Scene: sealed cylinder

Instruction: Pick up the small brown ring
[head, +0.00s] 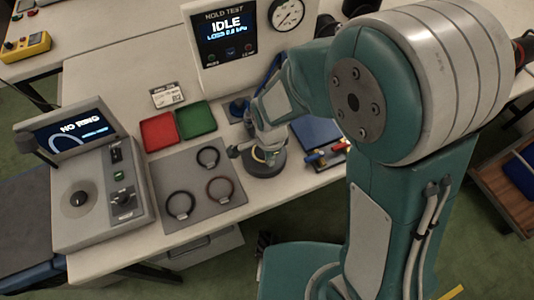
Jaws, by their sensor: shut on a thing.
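My gripper (254,146) is above and beside a dark round cylinder (267,168) on the table, right of the grey mat. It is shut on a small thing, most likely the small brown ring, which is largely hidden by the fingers. A thin yellowish curve shows just under the fingers, at the top of the cylinder; I cannot tell whether it belongs to the cylinder. On the mat (188,175) lie a small black ring (208,148), a larger black ring (180,193) and a larger reddish-brown ring (219,179). The mat's upper left is empty.
A red tray (158,132) and a green tray (196,119) lie behind the mat. A grey tester (90,190) reading "NO RING" stands left. A hold-test stand (237,70) reading "IDLE" is behind. A blue plate (316,133) and small colored parts lie right of the cylinder.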

